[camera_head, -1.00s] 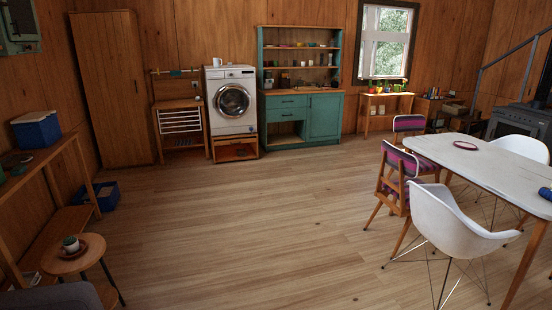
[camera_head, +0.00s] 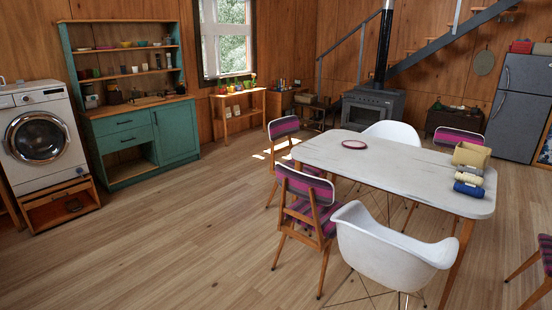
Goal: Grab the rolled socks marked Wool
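A blue rolled bundle (camera_head: 469,190) and a cream rolled bundle (camera_head: 468,178) lie side by side near the right end of the white table (camera_head: 400,163). They look like rolled socks, but any marking is too small to read, so I cannot tell which is marked Wool. A tan box (camera_head: 472,155) stands right behind them on the table; its contents cannot be made out. Neither of my grippers shows in the head view.
A pink-rimmed plate (camera_head: 355,144) lies on the table. A white chair (camera_head: 385,250) and a striped chair (camera_head: 309,212) stand at its near side and left end. The wooden floor at the left and middle is clear. A stove (camera_head: 368,110) and fridge (camera_head: 519,105) stand behind.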

